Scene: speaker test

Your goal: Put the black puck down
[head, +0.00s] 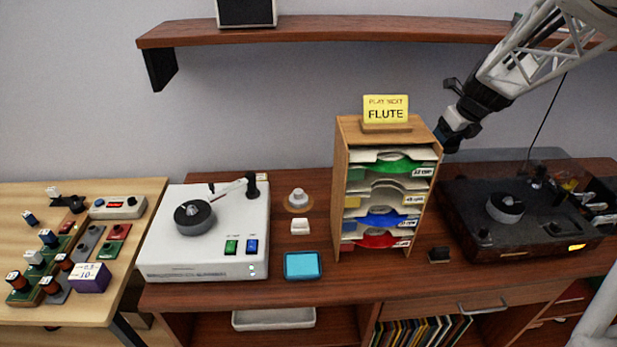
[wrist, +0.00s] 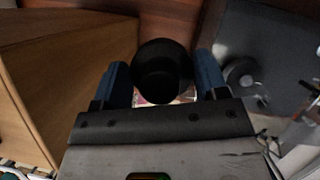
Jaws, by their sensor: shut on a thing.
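The black puck (wrist: 162,75) is a round black piece between the two blue fingertips in the wrist view. My gripper (wrist: 161,78) is shut on it. In the head view my gripper (head: 447,136) hangs in the air just right of the top of the wooden record rack (head: 341,190), near the back left of the dark turntable (head: 468,232). I cannot make out the puck clearly there. The rack's side fills the left of the wrist view (wrist: 55,85), and the dark turntable shows at the right (wrist: 275,50).
A yellow FLUTE sign (head: 386,110) stands on the rack. A white turntable (head: 165,230), a white knob (head: 298,198), a blue pad (head: 302,265) and a small dark block (head: 439,255) are on the brown desk (head: 350,283). A shelf (head: 350,30) runs above.

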